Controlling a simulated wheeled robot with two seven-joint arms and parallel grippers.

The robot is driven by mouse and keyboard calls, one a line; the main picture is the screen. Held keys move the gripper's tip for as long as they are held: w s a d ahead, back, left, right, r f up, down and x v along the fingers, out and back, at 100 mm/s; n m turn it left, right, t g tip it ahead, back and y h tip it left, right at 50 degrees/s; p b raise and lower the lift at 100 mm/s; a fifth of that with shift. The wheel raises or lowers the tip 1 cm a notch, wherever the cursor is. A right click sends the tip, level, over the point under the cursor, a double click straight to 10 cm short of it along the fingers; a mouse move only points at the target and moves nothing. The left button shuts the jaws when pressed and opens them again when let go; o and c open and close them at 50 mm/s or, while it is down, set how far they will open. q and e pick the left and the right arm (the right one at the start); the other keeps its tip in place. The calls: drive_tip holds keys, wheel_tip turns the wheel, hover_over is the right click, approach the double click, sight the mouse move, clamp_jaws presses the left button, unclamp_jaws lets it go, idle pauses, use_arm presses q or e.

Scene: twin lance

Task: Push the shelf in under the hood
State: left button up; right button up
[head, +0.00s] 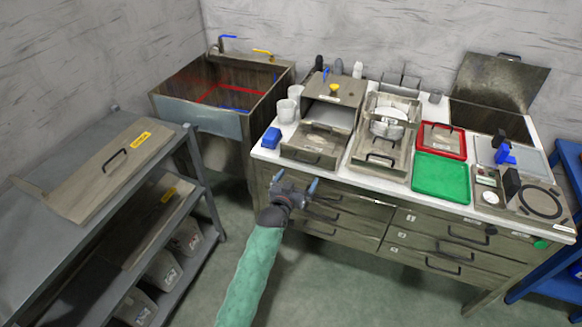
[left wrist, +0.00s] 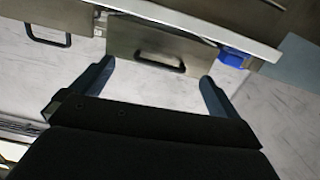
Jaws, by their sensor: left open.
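The hood (head: 345,92) is a brownish metal box with a yellow knob, standing at the back left of the white counter. The shelf (head: 308,156) sticks out in front of it toward the counter's front edge, its front panel bearing a dark handle. The shelf front (left wrist: 140,42) shows upside down in the left wrist view. My left gripper (head: 296,181) is open and empty, in front of and below the shelf front in the head view. In the left wrist view its fingers (left wrist: 156,70) frame the handle; I cannot tell whether they touch. My right gripper is not seen.
A blue block (head: 271,138) and white cups (head: 285,109) stand left of the shelf. Drawers with handles (head: 440,245) lie below the counter. A sink (head: 225,95) is at the left, and the floor before it is clear.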

sight(304, 161)
use_arm(q)
drive_tip(key=shift+t, duration=0.6)
drive_tip(key=p+x, duration=0.1)
drive_tip(key=x, duration=0.1)
drive_tip(key=r+x, duration=0.1)
drive_tip(key=x, duration=0.2)
drive_tip(key=p+x, duration=0.1)
drive_tip(key=x, duration=0.2)
drive_tip(key=shift+a+r+p, duration=0.15)
drive_tip(key=shift+a+p, duration=0.1)
drive_tip(key=shift+p, duration=0.1)
drive_tip(key=shift+w+d, duration=0.1)
drive_tip(key=shift+w, duration=0.15)
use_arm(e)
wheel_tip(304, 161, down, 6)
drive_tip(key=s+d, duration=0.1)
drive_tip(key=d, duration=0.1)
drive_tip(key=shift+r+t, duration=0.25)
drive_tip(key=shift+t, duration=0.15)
